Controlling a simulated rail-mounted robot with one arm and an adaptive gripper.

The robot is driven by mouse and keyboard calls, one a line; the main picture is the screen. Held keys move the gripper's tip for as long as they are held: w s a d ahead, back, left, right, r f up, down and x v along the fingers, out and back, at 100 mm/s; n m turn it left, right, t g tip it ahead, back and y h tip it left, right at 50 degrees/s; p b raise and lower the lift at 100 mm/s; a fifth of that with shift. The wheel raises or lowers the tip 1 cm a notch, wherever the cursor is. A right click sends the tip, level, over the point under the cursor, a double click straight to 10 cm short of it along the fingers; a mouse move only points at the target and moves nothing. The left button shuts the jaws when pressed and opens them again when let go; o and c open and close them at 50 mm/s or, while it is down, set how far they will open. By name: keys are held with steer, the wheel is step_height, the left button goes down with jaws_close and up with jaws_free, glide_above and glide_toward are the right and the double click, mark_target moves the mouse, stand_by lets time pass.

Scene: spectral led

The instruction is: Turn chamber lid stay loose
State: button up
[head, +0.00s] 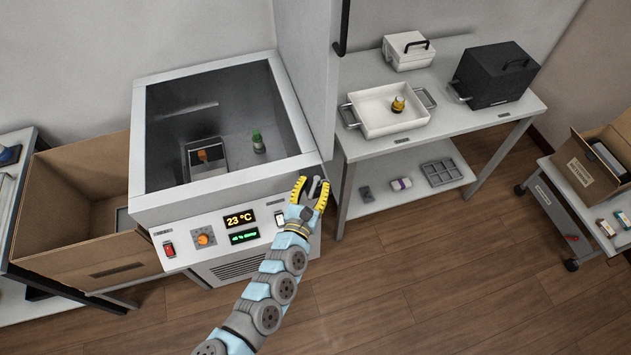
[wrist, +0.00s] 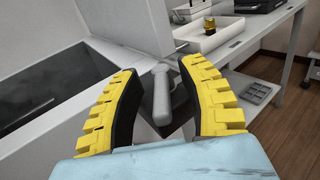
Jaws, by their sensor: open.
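The chamber (head: 148,205) is a white box with its top open. Its lid (head: 305,60) stands upright along the right side, with a black handle on it. The lid stay is a grey lever (wrist: 161,92) at the chamber's front right corner, by the foot of the lid. My gripper (head: 313,184) has yellow ridged fingers and is open at that corner. In the wrist view the lever stands between the two fingers, with a visible gap on each side. Whether either finger touches it lower down, I cannot tell.
Inside the chamber are a small tray with an orange item (head: 207,155) and a green-capped vial (head: 257,141). The front panel has a red switch (head: 169,249) and an orange knob (head: 203,240). A bench (head: 390,152) stands right; a cardboard box (head: 95,255) stands left.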

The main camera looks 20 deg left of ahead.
steer(key=shift+w+r, duration=0.1)
steer(key=shift+w, duration=0.45)
steer(key=shift+s, duration=0.1)
jaws_close()
